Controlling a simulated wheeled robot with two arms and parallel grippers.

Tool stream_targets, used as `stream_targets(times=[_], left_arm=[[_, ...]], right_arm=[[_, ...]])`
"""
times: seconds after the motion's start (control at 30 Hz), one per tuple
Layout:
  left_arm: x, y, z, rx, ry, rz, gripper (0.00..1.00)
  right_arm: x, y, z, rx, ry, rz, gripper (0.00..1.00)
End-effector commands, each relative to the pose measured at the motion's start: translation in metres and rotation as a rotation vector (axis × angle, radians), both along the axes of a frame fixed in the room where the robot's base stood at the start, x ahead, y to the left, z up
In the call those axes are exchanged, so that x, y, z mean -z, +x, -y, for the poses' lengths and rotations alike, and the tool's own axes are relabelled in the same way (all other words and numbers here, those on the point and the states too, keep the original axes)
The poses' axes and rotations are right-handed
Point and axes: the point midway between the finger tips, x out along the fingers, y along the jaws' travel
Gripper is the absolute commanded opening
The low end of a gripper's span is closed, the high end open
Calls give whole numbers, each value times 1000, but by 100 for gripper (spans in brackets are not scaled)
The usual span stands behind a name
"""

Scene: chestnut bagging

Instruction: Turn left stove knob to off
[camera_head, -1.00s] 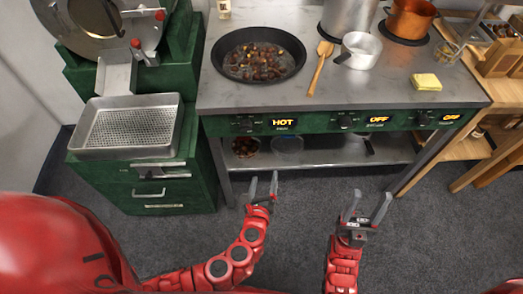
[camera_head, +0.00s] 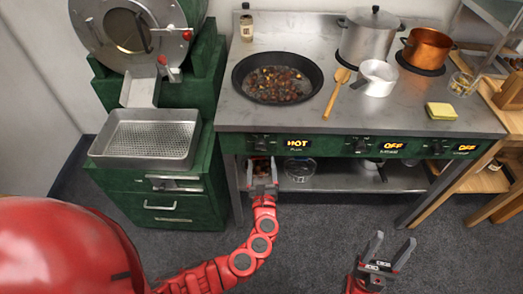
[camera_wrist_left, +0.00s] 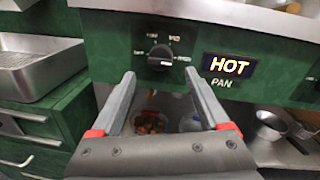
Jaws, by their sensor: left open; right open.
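The left stove knob (camera_head: 260,143) is a black dial on the green front panel, beside a lit display (camera_head: 297,143) reading HOT. In the left wrist view the knob (camera_wrist_left: 160,55) sits just above and between my fingertips, with the HOT display (camera_wrist_left: 230,66) to its right, labelled PAN. My left gripper (camera_head: 262,163) is open and just below the knob, apart from it. It also shows in the left wrist view (camera_wrist_left: 160,85), with nothing between its fingers. My right gripper (camera_head: 388,250) is open and empty, low in front of the stove.
A black pan (camera_head: 277,78) of chestnuts sits on the stove top (camera_head: 225,110) above the knob. Two other knobs on the panel have displays reading OFF. A lower shelf (camera_head: 335,182) holds bowls behind my left gripper. A green machine with a metal tray (camera_head: 115,160) stands left.

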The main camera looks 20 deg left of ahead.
Motion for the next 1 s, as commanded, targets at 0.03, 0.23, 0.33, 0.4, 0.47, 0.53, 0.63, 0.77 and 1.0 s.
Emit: stream_targets(times=[0.03,0.23,0.33,0.4,0.47,0.53,0.63,0.77,1.0], left_arm=[[-3,12,-3,-3,-1,3,79],[-2,42,-14,0,-2,4,79],[0,49,-18,0,0,1,79],[0,52,-19,1,1,-1,79],[1,53,-19,2,0,-1,79],[1,54,-19,3,0,-1,79],[1,54,-19,3,-1,0,79],[0,54,-19,3,-1,0,66],[0,54,-18,4,-1,0,23]], right_arm=[[-2,0,0,0,0,0,57],[-3,0,0,0,0,0,57],[-3,0,0,0,0,0,57],[-3,0,0,0,0,0,57],[-3,0,0,0,0,0,57],[-3,0,0,0,0,0,57],[-3,0,0,0,0,0,57],[-3,0,0,0,0,0,57],[-3,0,0,0,0,0,57]])
